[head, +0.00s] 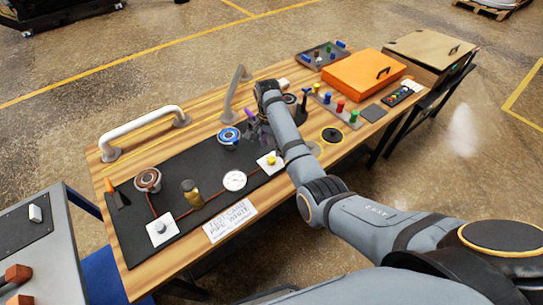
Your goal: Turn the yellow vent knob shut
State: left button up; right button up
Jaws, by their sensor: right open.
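The yellow knob (271,160) sits on a small white square plate at the right part of the black panel (205,215). My right gripper (256,134) is open, with dark fingers low over the panel, just behind and left of the yellow knob. It appears apart from the knob. The fingertips are small and partly blend with the dark panel. The blue valve wheel (229,136) is close to the left of the fingers. My left gripper is not in view.
The panel also has a round gauge (234,180), a brass cylinder (192,193) and a reddish valve wheel (148,179). White curved bars (145,125) stand behind. An orange case (364,70) and colored pegs crowd the table's right. A printed card (230,220) lies in front.

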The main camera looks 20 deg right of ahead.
aim_at(272, 159)
notch_tip(272, 159, down, 7)
jog(key=shift+s+d+r, duration=0.1)
jog(key=shift+s+r, duration=0.05)
grip_shut()
dwell(0.4)
